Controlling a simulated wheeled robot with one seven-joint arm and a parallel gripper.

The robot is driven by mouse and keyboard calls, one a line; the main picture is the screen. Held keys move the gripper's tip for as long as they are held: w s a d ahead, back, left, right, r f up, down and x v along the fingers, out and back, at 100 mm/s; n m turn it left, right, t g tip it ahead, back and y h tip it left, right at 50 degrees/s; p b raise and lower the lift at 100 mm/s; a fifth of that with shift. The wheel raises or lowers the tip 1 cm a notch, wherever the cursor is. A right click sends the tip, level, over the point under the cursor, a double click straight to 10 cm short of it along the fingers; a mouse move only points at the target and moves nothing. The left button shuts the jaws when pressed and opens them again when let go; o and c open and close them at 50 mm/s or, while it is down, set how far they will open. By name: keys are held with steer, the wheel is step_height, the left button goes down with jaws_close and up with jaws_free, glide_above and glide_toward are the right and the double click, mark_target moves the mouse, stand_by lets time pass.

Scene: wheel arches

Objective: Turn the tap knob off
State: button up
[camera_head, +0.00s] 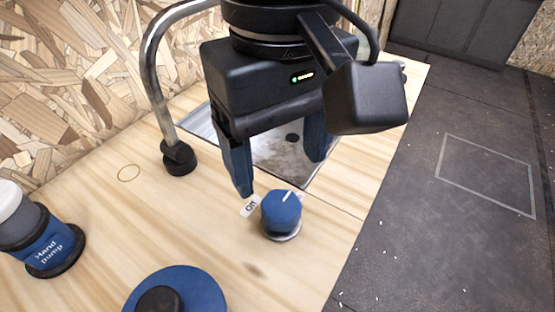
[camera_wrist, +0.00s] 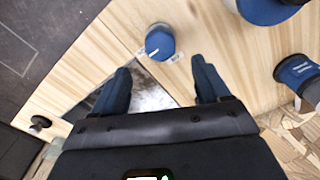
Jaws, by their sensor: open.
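The blue tap knob (camera_head: 281,215) stands on a round metal base on the wooden counter. A white line on its top slants toward the upper right, away from the small white label (camera_head: 250,207) on its left, whose lettering is hard to read. The knob also shows in the wrist view (camera_wrist: 159,42), just beyond the fingertips. My gripper (camera_head: 280,176) is open and empty, its blue fingers apart over the sink side of the knob and not around it. The curved metal tap (camera_head: 152,70) rises behind on the left.
A sink (camera_head: 285,150) is set in the counter (camera_head: 215,235) under my gripper. A blue hand pump (camera_head: 45,242) stands at the left, and a blue disc with a black top (camera_head: 200,290) at the front. The counter edge drops to dark floor (camera_head: 440,220) on the right.

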mark_target(280, 201)
step_height(280, 201, down, 6)
steer(key=shift+f+b, duration=0.25)
steer(key=shift+b, duration=0.2)
steer(key=shift+c, duration=0.3)
steer(key=c, duration=1)
